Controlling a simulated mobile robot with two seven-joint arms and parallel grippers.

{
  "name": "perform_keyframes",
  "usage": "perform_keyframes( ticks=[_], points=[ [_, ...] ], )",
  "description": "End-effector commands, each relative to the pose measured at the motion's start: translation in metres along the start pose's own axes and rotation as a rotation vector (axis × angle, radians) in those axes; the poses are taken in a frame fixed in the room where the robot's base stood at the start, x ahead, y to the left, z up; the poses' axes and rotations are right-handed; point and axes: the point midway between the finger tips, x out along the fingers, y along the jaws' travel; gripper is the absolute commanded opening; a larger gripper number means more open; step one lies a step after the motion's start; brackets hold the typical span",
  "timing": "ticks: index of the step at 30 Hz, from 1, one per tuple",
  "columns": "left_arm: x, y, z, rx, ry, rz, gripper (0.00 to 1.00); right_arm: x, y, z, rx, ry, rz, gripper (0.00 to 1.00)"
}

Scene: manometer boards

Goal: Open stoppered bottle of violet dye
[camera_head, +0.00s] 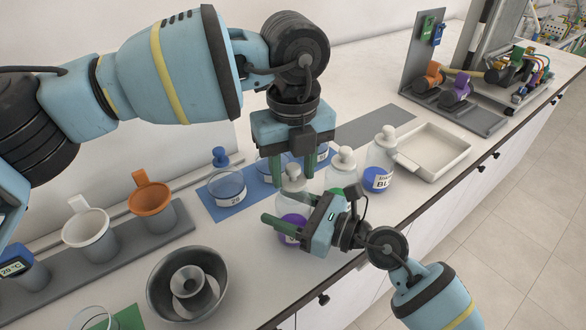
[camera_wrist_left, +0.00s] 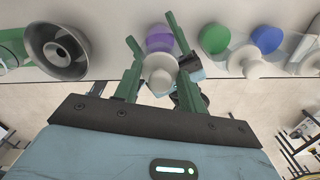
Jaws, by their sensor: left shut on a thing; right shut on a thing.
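The violet dye bottle (camera_head: 292,229) stands on the bench in the head view, clear glass above and violet low down. Its violet part (camera_wrist_left: 160,40) also shows in the left wrist view. Its pale stopper (camera_head: 293,172) is at the bottle's mouth; I cannot tell whether it is seated or lifted slightly. My left gripper (camera_head: 292,178) comes from above and is shut on the stopper, which shows between its fingers in the left wrist view (camera_wrist_left: 159,76). My right gripper (camera_head: 283,228) is shut on the bottle's body from the front right, hiding part of the violet dye.
Green (camera_head: 342,167) and blue (camera_head: 379,172) stoppered bottles stand close on the right, before a white tray (camera_head: 440,146). Beakers stand on a blue mat (camera_head: 215,208) behind. A grey bowl (camera_head: 168,308) is at front left, near a rack with white (camera_head: 88,229) and orange (camera_head: 151,199) funnels.

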Motion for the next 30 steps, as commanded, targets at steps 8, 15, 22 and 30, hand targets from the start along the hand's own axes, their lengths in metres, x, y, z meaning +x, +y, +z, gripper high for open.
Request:
perform_keyframes(
  ticks=[8, 15, 22, 30],
  points=[
    [0.0, 0.0, 0.0, 0.0, 0.0, 0.0, 0.13, 0.0, 0.0, 0.0, 0.0, 0.001, 0.0, 0.17],
    [-0.018, 0.0, 0.0, 0.0, -0.003, -0.001, 0.13, 0.0, 0.0, 0.0, 0.0, 0.001, 0.0, 0.17],
    [-0.04, 0.0, 0.0, -0.001, -0.001, 0.0, 0.13, 0.0, 0.0, 0.0, 0.0, 0.001, 0.0, 0.17],
    [-0.04, 0.0, 0.0, 0.0, 0.0, 0.001, 0.13, 0.0, 0.0, 0.0, 0.0, 0.001, 0.0, 0.67]
  ],
)
